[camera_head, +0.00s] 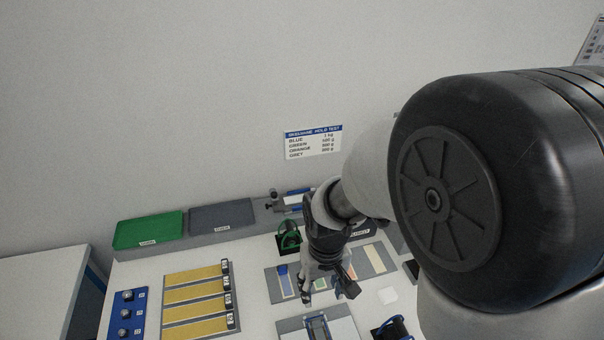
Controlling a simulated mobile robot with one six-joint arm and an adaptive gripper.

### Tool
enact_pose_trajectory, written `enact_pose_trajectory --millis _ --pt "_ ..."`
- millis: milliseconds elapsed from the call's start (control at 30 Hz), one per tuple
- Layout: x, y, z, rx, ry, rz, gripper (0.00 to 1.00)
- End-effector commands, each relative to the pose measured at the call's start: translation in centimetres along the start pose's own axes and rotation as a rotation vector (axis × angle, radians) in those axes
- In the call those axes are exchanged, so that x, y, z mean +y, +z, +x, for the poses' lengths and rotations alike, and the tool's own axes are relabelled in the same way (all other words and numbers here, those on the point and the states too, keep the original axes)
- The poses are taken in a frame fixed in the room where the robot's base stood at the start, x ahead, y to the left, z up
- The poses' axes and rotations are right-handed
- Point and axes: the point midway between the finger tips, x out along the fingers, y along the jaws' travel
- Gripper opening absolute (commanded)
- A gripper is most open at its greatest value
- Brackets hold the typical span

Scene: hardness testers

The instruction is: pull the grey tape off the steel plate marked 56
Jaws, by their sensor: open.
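My gripper (325,286) points down over a row of flat plates on the bench and hides part of them. It is open, with no tape visible between its fingers. One plate carries a blue tab (283,270), another a green patch (319,284), and another an orange patch (351,288). A grey strip (375,259) lies on the right side of the row, to the right of my gripper. I cannot read the number 56 on any plate, and I cannot tell for sure which piece is the grey tape.
A green mat (148,230) and a grey mat (221,216) lie along the back. Yellow strips (195,297) and a blue block with knobs (126,313) stand left. A wall sign (313,143) lists colours and weights. My arm blocks the right.

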Motion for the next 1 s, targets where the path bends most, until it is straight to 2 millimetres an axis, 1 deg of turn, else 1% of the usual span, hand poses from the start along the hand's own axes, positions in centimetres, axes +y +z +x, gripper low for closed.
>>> enact_pose_trajectory --millis 33,167,267,800,1000 --pt "-0.2 0.0 0.5 -0.008 0.0 -0.005 0.48" --pt "-0.3 -0.1 1.5 -0.013 0.0 -0.008 0.48" --pt "-0.3 0.0 2.8 -0.015 0.0 -0.007 0.48" --pt "-0.3 0.1 13.4 -0.014 0.0 -0.006 0.48" --pt "-0.3 0.1 16.6 -0.013 0.0 -0.006 0.48"
